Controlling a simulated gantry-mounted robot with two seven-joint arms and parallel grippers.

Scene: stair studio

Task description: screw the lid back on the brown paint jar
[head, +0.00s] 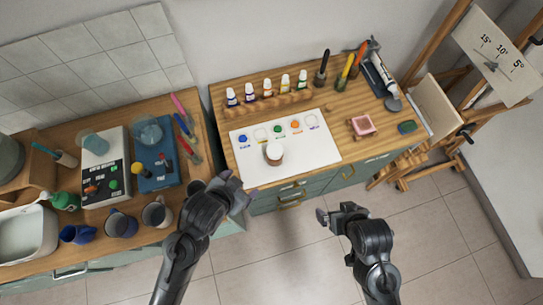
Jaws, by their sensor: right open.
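A small jar (274,154), white with a brown band, stands on the white mat (305,165) on the right-hand wooden cabinet. It looks like the brown paint jar, but I cannot tell whether a lid is on it. Small coloured round pieces, among them a blue one (243,139), a green one (278,129) and an orange one (295,125), lie in a row on the mat. My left gripper (238,189) is in front of the cabinet, near the mat's left corner; its jaw opening is unclear. My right gripper (333,213) is open and empty, over the floor in front of the drawers.
A wooden rack (268,108) of small bottles stands behind the mat. The left counter holds mugs (122,223), boxes and a sink (25,235). An easel stands far right.

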